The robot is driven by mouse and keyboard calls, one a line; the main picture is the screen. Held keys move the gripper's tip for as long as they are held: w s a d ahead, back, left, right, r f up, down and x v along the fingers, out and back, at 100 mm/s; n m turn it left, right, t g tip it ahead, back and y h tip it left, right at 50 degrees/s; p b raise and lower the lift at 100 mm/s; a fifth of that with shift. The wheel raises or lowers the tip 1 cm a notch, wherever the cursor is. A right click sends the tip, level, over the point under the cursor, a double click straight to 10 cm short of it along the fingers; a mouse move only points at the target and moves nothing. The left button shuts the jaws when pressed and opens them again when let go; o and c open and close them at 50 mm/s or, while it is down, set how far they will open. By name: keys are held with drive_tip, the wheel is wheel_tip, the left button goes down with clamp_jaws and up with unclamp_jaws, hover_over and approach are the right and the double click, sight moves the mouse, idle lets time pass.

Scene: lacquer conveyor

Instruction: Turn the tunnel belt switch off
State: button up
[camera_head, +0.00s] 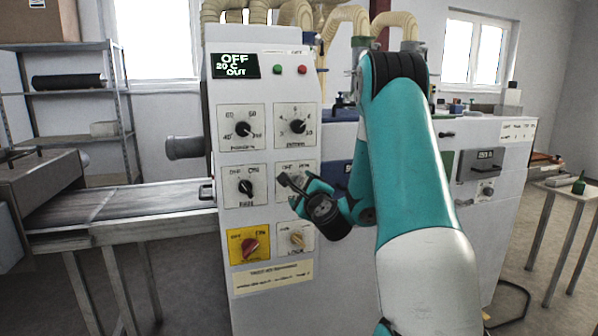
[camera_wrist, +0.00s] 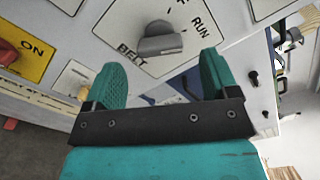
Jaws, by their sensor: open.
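The control panel (camera_head: 262,55) stands left of my arm. The tunnel belt switch is a grey knob (camera_wrist: 162,42) on a white plate marked BELT and RUN in the wrist view. In the head view its plate (camera_head: 288,168), with OFF at its top left, is largely covered by my gripper (camera_head: 298,192), and I cannot tell the knob's setting. My gripper is open and empty; it also shows in the wrist view (camera_wrist: 160,72), its teal fingers spread to either side below the knob. I cannot tell whether they touch it.
Other knobs surround the plate: two dials above, one black switch (camera_head: 246,188) to its left, a red switch (camera_head: 250,246) on yellow and a key-like lock switch (camera_head: 297,239) below. The display (camera_head: 235,65) reads OFF, 20 C, OUT. A conveyor (camera_head: 120,205) extends left.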

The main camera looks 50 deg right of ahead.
sight(299, 186)
drive_tip(key=p+x, duration=0.2)
drive_tip(key=x, duration=0.1)
drive_tip(key=shift+w+r+p, duration=0.1)
drive_tip(key=shift+r+p, duration=0.1)
drive_tip(key=shift+p, duration=0.15)
drive_tip(key=shift+w+d+f+p, duration=0.25)
drive_tip(key=shift+w+p, duration=0.05)
drive_tip(key=shift+w, duration=0.1)
drive_tip(key=shift+c, duration=0.4)
drive_tip(key=shift+a, duration=0.1)
drive_tip(key=c, duration=0.8)
